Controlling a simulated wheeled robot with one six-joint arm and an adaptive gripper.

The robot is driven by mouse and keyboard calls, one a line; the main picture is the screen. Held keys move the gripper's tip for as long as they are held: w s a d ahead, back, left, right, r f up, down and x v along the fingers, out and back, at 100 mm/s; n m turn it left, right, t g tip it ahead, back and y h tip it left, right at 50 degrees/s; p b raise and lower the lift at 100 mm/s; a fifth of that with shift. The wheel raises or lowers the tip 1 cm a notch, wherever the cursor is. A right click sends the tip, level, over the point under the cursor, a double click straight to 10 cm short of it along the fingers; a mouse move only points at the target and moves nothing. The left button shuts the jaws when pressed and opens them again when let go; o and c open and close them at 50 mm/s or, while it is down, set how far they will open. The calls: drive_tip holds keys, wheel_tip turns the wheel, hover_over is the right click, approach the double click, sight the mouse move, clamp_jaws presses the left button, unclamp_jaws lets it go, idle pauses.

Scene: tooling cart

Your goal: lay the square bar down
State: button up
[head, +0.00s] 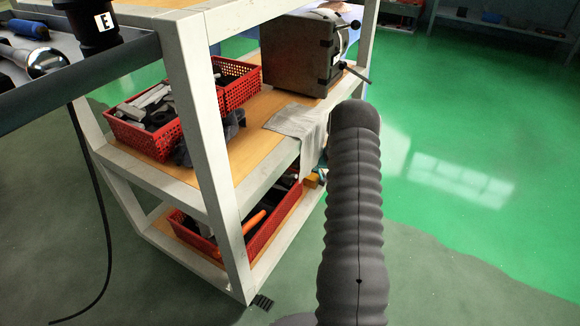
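I cannot pick out the square bar for certain. Several pale, blocky pieces (153,97) lie among dark parts in the front red basket (152,141) on the cart's middle shelf, but their shape is too small to tell. My grey ribbed arm stands in the lower middle of the head view. My gripper does not show, so its state and what it may hold are hidden.
The pale-framed cart (205,150) has a second red basket (241,88), a grey cloth (297,121) and a metal box with handles (297,57) on its middle shelf. A lower red basket (262,238) holds tools. The green floor (470,140) at right is clear.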

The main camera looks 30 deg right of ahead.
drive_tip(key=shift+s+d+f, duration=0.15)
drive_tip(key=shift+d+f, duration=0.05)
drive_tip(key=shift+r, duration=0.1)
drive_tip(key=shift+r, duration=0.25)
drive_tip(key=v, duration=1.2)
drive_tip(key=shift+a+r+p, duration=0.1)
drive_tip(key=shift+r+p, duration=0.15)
drive_tip(key=shift+p, duration=0.05)
